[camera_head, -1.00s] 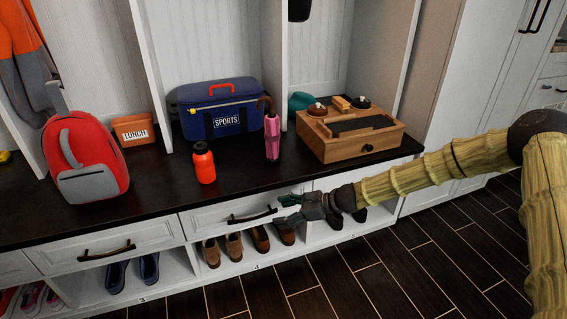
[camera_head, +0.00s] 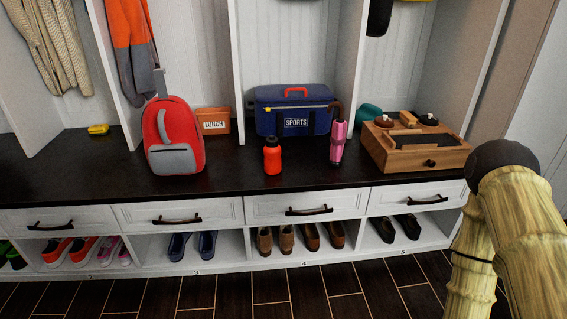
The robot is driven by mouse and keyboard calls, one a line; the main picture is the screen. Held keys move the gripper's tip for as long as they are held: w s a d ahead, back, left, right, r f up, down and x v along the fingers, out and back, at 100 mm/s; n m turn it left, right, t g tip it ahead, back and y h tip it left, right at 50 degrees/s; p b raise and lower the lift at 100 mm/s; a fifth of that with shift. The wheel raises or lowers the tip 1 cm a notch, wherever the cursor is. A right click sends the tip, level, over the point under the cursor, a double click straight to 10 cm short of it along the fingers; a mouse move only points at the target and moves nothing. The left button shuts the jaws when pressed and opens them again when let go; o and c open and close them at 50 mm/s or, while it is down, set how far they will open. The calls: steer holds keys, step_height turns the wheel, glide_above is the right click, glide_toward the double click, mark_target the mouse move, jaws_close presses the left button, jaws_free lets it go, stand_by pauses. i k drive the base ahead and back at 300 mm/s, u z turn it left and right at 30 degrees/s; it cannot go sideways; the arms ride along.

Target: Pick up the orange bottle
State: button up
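The orange bottle (camera_head: 272,158) stands upright on the dark bench top (camera_head: 110,184), near the middle of the view. It has a black cap. It stands in front of the blue sports bag (camera_head: 268,105), with clear bench top around its front. My arm shows at the right edge, folded downward. My gripper is not in view.
A red backpack (camera_head: 176,135) stands left of the bottle, with an orange lunch box (camera_head: 212,121) behind. A pink umbrella (camera_head: 338,142) and a wooden box (camera_head: 416,147) stand to the right. White drawers (camera_head: 165,213) and shoe cubbies are below. Upright dividers (camera_head: 240,70) separate the bays.

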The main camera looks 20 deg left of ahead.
mark_target(272, 150)
steer(key=i, duration=0.8)
steer(key=u, duration=1.75)
